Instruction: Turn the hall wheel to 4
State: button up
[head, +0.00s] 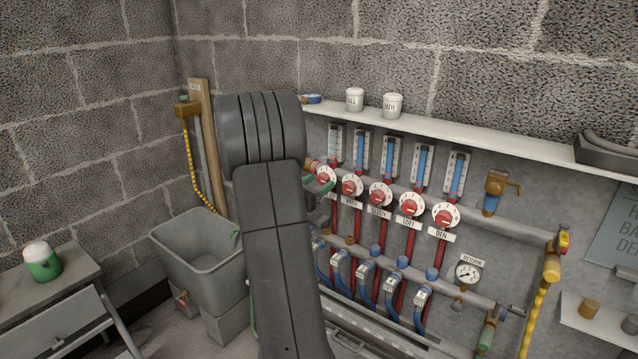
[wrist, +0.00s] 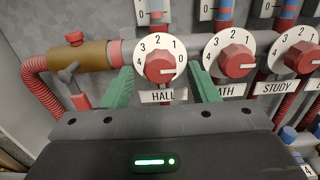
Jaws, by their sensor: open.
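The hall wheel (wrist: 160,66) is a red knob on a white dial marked 4, 3, 2, 1, 0 from left to right, above a HALL label (wrist: 163,96). In the head view the hall wheel (head: 325,175) is the leftmost of the row, partly covered by my gripper. My gripper (wrist: 161,76) has green fingers, open, one on each side of the wheel with a gap visible at each side. Whether they touch it lower down is hidden.
The bath wheel (wrist: 233,62) sits close to the right finger, with the study wheel (wrist: 303,58) beyond it. A brass fitting (wrist: 83,56) and a red corrugated hose (wrist: 36,82) lie at the left. A shelf (head: 470,133) runs above the gauges.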

jog(key=shift+w+d, duration=0.35)
jog(key=shift+w, duration=0.1)
jog(key=c, duration=1)
